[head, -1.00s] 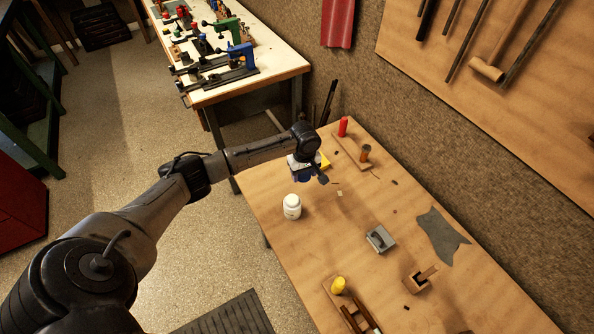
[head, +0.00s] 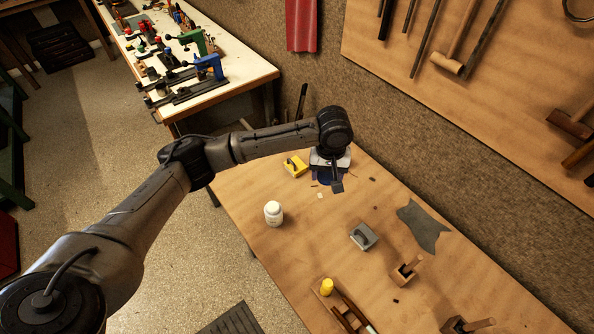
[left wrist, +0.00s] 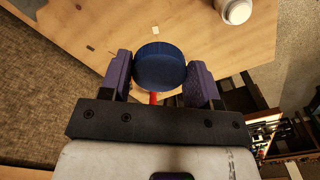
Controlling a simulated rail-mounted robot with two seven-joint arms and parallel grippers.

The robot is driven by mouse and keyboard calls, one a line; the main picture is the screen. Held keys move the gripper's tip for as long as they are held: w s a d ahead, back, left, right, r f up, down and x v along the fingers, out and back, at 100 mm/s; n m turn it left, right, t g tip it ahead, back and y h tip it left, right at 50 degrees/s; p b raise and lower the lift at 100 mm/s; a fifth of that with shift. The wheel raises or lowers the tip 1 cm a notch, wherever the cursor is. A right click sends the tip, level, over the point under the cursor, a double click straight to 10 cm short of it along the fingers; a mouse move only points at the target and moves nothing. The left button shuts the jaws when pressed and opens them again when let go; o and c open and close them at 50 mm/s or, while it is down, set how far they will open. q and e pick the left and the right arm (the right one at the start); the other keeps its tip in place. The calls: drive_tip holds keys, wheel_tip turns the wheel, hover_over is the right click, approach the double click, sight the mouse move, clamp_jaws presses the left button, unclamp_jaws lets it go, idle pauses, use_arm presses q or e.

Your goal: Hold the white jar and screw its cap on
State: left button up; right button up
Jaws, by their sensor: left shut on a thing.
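The white jar (head: 273,213) stands upright on the near left part of the wooden workbench. It also shows at the top right of the left wrist view (left wrist: 236,10), apart from my gripper. My left gripper (head: 331,183) is over the bench, to the right of the jar and farther back. In the left wrist view its purple fingers (left wrist: 160,75) are shut on a round blue cap (left wrist: 160,66). In the head view the cap is mostly hidden by my wrist. My right gripper is not in view.
A yellow block (head: 295,167) lies left of my left gripper. A grey block (head: 364,236), a grey sheet (head: 424,228) and a yellow cylinder (head: 327,287) are on the bench. Bare wood surrounds the jar. Hammers (head: 447,65) hang on the wall board.

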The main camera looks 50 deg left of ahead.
use_arm(q)
drive_tip(key=s+d+r+m, duration=0.7)
drive_tip(key=d+r, duration=0.2)
drive_tip(key=r, duration=0.2)
drive_tip(key=shift+d+m, duration=0.3)
drive_tip(key=shift+m, duration=0.1)
drive_tip(key=shift+s+a+r, duration=0.1)
drive_tip(key=shift+s, duration=0.05)
